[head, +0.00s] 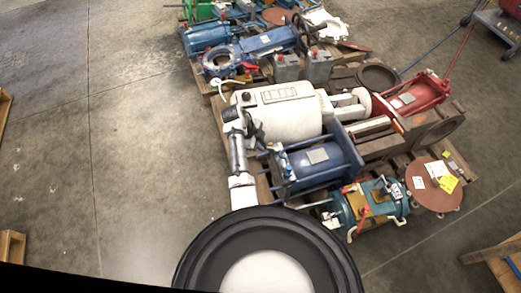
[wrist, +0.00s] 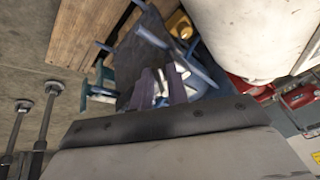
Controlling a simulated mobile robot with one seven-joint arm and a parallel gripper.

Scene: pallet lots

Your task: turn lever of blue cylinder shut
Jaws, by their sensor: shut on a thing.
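The blue cylinder (head: 318,163) lies on a wooden pallet in the middle of the head view, with rods and an end plate at its left end. My arm reaches over from the left, and my gripper (head: 263,147) is at that left end. In the wrist view my gripper (wrist: 164,88) has its two dark fingers close together, with a small pale metal piece, seemingly the lever (wrist: 158,90), between them. Blue rods (wrist: 150,36) of the cylinder show just beyond the fingers. The fingers hide much of the lever, so its exact angle cannot be told.
A large white tank (head: 285,112) lies just behind the blue cylinder. A teal valve body (head: 375,203) and a brown disc (head: 433,185) lie in front and to the right. A red cylinder (head: 415,95) is at the back right.

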